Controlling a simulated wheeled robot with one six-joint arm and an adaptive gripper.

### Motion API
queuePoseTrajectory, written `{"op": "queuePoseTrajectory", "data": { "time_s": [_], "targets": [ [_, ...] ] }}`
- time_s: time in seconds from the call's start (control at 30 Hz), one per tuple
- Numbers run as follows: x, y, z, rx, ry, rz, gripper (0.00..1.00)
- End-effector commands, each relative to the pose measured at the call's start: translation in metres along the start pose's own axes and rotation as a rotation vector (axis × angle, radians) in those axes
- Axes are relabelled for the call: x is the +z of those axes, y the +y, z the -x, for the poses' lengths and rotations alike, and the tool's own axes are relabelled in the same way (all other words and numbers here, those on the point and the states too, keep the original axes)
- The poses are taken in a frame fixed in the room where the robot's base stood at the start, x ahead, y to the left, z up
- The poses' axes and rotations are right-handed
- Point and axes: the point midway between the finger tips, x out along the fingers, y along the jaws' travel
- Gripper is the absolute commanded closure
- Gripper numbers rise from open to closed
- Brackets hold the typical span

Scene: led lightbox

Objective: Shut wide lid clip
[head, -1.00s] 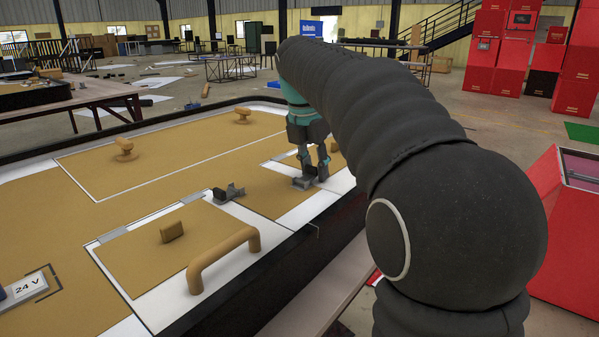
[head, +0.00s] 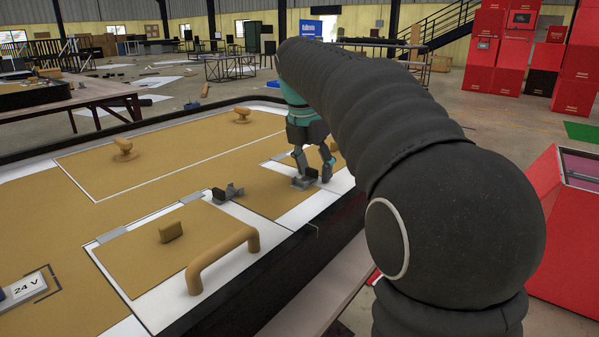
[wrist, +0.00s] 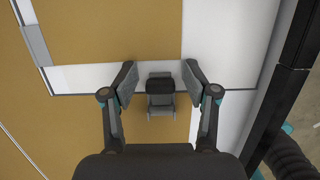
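My gripper (head: 314,168) points down over a small grey and dark clip (head: 305,181) near the right edge of the bench panel. In the wrist view my gripper (wrist: 160,84) is open, with one finger on each side of the clip (wrist: 160,96) and a gap on both sides. The clip has a dark block at its top and a grey frame below, across the seam beside a tan lid (wrist: 100,115). A second, similar clip (head: 228,192) sits further left on the edge of the nearer tan lid (head: 140,260). I cannot tell the clips' latch state.
The nearer lid carries an arched tan handle (head: 225,258) and a small knob (head: 171,232). Two more knobs stand on the far panel, one here (head: 124,150). A raised black rim (head: 220,310) edges the bench. A "24 V" label (head: 30,287) lies at lower left.

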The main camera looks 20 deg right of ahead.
Motion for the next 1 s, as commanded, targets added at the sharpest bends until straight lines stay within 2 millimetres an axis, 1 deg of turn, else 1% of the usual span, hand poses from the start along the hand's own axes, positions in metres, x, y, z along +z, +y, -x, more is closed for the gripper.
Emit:
{"op": "queuePoseTrajectory", "data": {
  "time_s": [0.2, 0.6, 1.0],
  "targets": [
    [0.001, 0.000, 0.014, 0.002, -0.001, -0.001, 0.44],
    [0.001, 0.000, 0.037, 0.002, -0.001, -0.002, 0.44],
    [0.001, 0.000, 0.042, 0.003, -0.002, -0.002, 0.44]
  ]
}}
